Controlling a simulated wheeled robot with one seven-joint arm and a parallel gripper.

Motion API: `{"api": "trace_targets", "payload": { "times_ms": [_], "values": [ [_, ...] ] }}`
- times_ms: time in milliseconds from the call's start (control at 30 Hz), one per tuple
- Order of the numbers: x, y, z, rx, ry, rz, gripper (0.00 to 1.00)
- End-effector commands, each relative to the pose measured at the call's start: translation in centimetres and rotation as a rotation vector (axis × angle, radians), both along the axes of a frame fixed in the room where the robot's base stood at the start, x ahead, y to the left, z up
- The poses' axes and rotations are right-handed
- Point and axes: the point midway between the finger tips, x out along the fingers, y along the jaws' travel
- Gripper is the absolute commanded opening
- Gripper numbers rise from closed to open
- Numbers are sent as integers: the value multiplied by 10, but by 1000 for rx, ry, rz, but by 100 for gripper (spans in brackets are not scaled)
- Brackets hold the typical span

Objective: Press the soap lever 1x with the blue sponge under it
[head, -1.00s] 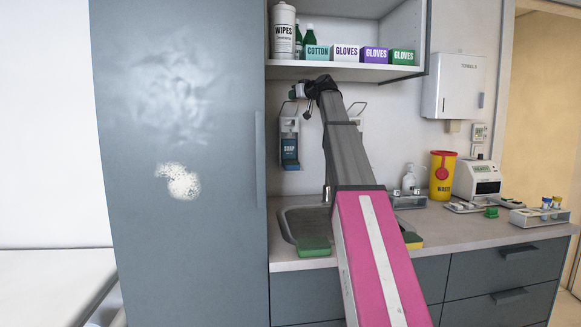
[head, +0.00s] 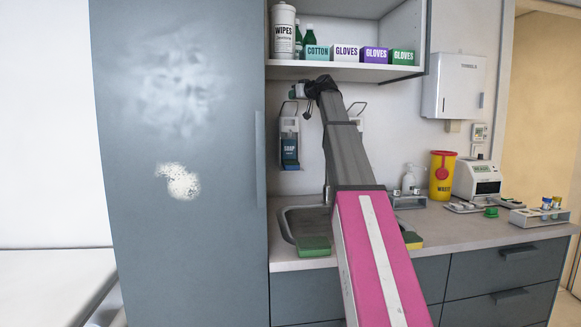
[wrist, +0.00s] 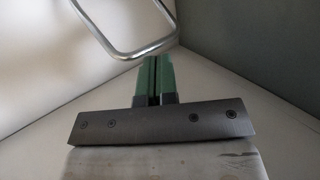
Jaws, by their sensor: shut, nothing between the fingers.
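The soap dispenser (head: 290,143) hangs on the wall left of my arm, with a blue SOAP label and a wire lever (head: 285,106) at its top. A bent metal bar, which looks like the lever, crosses the upper left of the wrist view (wrist: 128,53). My gripper (wrist: 154,62) is shut and empty, its green fingers together just below and beside the bar; I cannot tell whether they touch it. In the head view my gripper (head: 297,90) is small, close above the dispenser. I cannot make out a blue sponge.
The open shelf (head: 340,70) with boxes and bottles is just above my wrist. A tall grey cabinet (head: 185,200) stands close on the left. A yellow-and-green sponge (head: 413,240) is right of my arm.

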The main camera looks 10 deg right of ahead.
Motion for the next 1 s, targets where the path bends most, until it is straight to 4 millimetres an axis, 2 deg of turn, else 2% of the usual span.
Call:
{"api": "trace_targets", "payload": {
  "times_ms": [1000],
  "values": [
    [0, 0, -32, -1, 2, 0, 0]
  ]
}}
